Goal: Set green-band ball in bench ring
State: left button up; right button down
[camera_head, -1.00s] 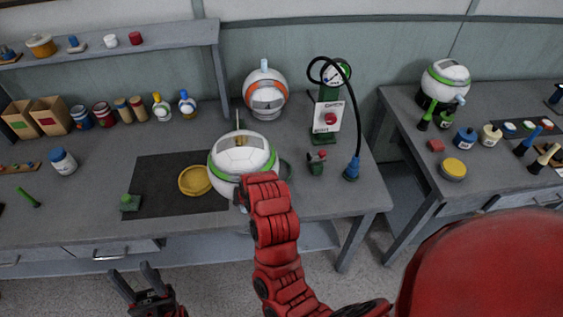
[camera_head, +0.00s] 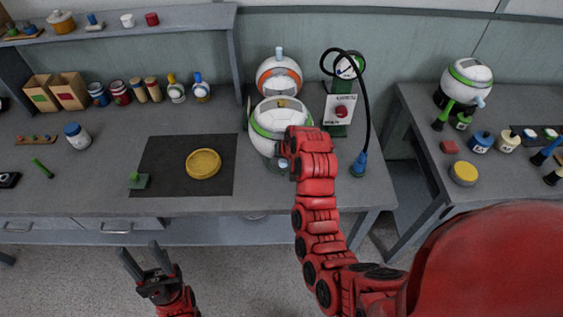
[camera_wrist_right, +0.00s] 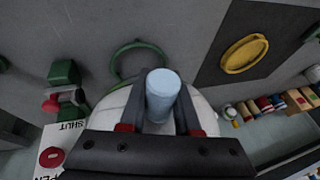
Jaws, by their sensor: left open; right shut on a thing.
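A white ball with a green band (camera_head: 262,122) is held by my right gripper (camera_head: 288,160) at the bench's right part. In the right wrist view my gripper (camera_wrist_right: 160,115) is shut on the ball's light blue peg (camera_wrist_right: 162,88), with the white shell (camera_wrist_right: 115,102) below. A green ring (camera_wrist_right: 116,62) lies on the bench just beyond the ball there, its near part covered; the ball and arm hide it in the head view. Whether the ball touches the bench is unclear. My left gripper (camera_head: 143,262) is open and empty in front of the bench.
An orange-band ball (camera_head: 279,78) stands behind the held ball. A green press (camera_head: 340,115) with a black hose (camera_head: 368,105) stands to the right. Another green-band ball (camera_head: 467,80) is on the right bench.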

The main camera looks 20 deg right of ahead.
jog(key=shift+w+d, duration=0.3)
jog(key=shift+w, duration=0.1)
jog(key=shift+f+p, duration=1)
jog(key=shift+f, duration=1.05)
jog(key=c, duration=0.6)
grip_release()
